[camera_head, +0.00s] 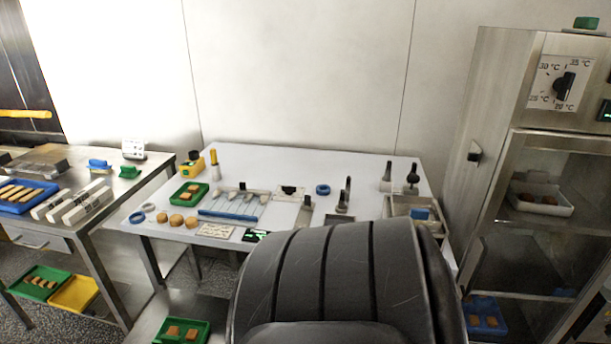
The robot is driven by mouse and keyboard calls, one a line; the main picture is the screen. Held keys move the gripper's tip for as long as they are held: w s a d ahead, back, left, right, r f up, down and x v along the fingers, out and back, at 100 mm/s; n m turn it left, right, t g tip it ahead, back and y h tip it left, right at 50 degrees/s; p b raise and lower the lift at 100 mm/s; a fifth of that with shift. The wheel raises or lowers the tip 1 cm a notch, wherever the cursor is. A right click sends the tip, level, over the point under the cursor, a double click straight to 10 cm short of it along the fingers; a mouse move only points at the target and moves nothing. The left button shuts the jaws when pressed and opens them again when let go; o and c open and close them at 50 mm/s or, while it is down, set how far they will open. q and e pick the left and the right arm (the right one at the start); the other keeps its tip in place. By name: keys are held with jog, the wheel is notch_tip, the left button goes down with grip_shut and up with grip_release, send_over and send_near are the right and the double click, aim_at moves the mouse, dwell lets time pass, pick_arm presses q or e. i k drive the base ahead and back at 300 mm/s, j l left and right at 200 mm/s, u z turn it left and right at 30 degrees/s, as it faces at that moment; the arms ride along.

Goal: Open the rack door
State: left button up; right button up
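A tall steel cabinet (478,98) stands at the right edge in the head view. It appears to be the rack. Its front has a steel-framed, see-through door (567,141), which looks closed, though its right side is cut off by the picture edge. Behind it I see a white tray (541,198) with brown pieces on an upper shelf and a blue tray (483,316) low down. A small dark knob (474,152) sits on the cabinet's left side. No door handle is clearly visible. Neither of my grippers is in view.
A temperature dial (564,86) is above the door. A white-topped table (290,163) with tools, rings and a green tray (188,194) stands in the middle. A steel bench (115,190) is at left. A large dark ribbed form (340,285) hides the bottom centre.

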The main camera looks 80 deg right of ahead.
aim_at(517, 139)
jog(key=k+z, duration=0.15)
jog(key=z, duration=0.2)
jog(key=k+l+z, duration=0.1)
jog(key=z, duration=0.25)
jog(key=k+z, duration=0.1)
jog(key=z, duration=1.6)
